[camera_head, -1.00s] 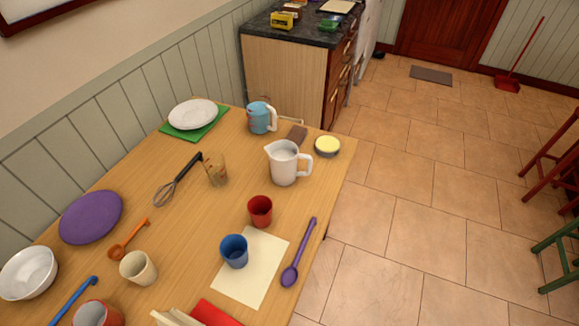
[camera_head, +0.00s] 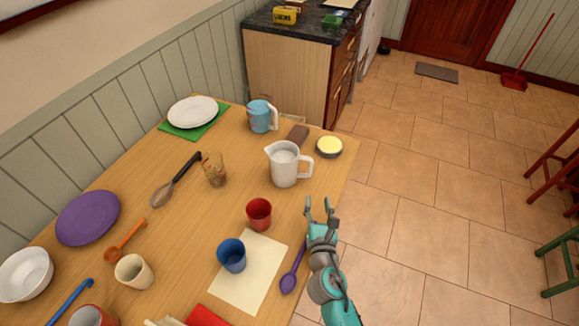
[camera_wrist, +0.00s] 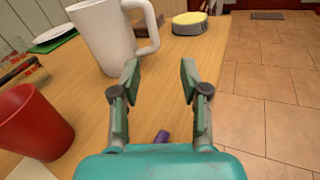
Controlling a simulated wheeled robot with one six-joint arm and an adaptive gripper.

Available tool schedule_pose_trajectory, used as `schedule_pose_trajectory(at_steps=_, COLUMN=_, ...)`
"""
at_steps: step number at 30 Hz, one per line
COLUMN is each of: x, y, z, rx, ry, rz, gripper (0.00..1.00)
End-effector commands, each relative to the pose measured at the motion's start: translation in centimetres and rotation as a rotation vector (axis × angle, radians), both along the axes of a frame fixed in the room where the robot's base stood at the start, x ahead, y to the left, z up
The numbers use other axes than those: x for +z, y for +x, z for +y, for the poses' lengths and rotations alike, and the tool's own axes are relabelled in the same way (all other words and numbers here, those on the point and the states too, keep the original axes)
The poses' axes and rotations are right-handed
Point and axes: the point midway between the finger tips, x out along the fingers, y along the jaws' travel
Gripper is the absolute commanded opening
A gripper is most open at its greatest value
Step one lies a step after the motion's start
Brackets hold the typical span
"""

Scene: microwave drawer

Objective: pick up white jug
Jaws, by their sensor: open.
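The white jug (camera_head: 284,166) stands upright on the wooden table, near its right edge, with its handle on the right side. In the wrist view the jug (camera_wrist: 103,38) is ahead and to the left, its handle just beyond the left finger and its top cut off by the frame. My gripper (camera_head: 320,208) is open and empty, in front of the jug and a little to its right, near the table's right edge. In the wrist view my gripper (camera_wrist: 160,85) has its fingers spread with nothing between them. The jug appears apart from the fingers.
A red cup (camera_head: 259,214) stands left of my gripper, with a blue cup (camera_head: 232,255) nearer on a paper sheet. A purple spoon (camera_head: 290,280) lies beside my arm. A round yellow-topped tin (camera_head: 329,147) and a blue jug (camera_head: 260,117) stand near the white jug.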

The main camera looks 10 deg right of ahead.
Motion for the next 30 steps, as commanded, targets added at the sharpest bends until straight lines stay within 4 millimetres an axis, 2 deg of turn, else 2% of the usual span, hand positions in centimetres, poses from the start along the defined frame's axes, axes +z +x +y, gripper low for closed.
schedule_pose_trajectory(at_steps=1, x=0.6, y=1.0, z=0.1, rx=-0.007, ry=-0.048, rz=-0.004, gripper=0.45)
schedule_pose_trajectory(at_steps=7, x=1.7, y=3.1, z=0.0, rx=-0.024, ry=-0.156, rz=-0.008, gripper=0.45)
schedule_pose_trajectory(at_steps=15, x=1.7, y=6.8, z=-0.7, rx=-0.026, ry=-0.161, rz=-0.008, gripper=0.45)
schedule_pose_trajectory(at_steps=23, x=1.7, y=8.5, z=-0.9, rx=-0.025, ry=-0.16, rz=-0.007, gripper=0.45)
schedule_pose_trajectory(at_steps=30, x=2.1, y=11.7, z=-0.9, rx=-0.025, ry=-0.159, rz=-0.007, gripper=0.45)
